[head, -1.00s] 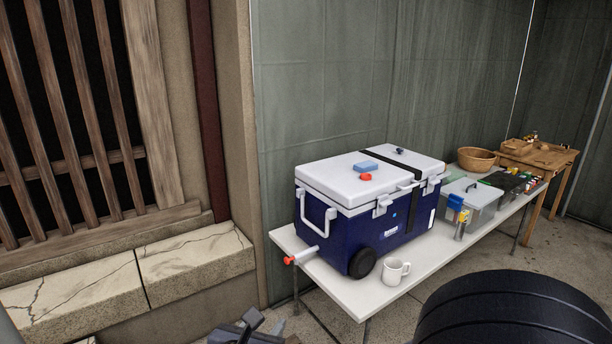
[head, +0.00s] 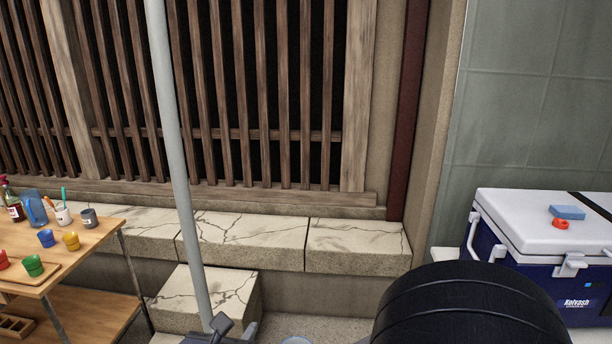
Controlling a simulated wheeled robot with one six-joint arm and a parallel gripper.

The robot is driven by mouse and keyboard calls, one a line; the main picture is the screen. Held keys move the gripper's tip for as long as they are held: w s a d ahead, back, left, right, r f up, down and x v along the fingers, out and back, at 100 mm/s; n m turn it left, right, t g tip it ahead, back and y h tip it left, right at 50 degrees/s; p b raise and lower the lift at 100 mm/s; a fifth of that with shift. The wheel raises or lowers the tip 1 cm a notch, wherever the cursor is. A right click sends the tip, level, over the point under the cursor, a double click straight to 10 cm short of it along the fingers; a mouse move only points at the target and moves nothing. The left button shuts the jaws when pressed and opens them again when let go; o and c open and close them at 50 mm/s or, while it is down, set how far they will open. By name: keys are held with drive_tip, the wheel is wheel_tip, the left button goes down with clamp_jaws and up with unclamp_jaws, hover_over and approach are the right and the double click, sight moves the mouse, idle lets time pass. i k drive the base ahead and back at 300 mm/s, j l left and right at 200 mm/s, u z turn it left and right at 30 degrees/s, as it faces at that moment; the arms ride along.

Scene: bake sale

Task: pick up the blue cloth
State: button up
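A small flat blue block-like piece (head: 568,212) lies on the white lid of the cooler at the right. I cannot tell whether it is a folded cloth or a sponge. No other blue piece in view clearly looks like a cloth. A dark grey part at the bottom edge, left of centre, may be my gripper (head: 222,329). It is mostly cut off by the frame, far from the blue piece, and its fingers cannot be made out.
A wooden table (head: 90,240) at the left holds colourful cups, bottles and a blue pitcher (head: 35,208). A grey pole (head: 180,165) rises left of centre. Stone ledges (head: 245,235) line the slatted wall.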

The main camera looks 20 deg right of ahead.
sight(572, 212)
drive_tip(key=i+l, duration=0.1)
drive_tip(key=l, duration=3.55)
drive_tip(key=i+l, duration=0.15)
drive_tip(key=l, duration=1.65)
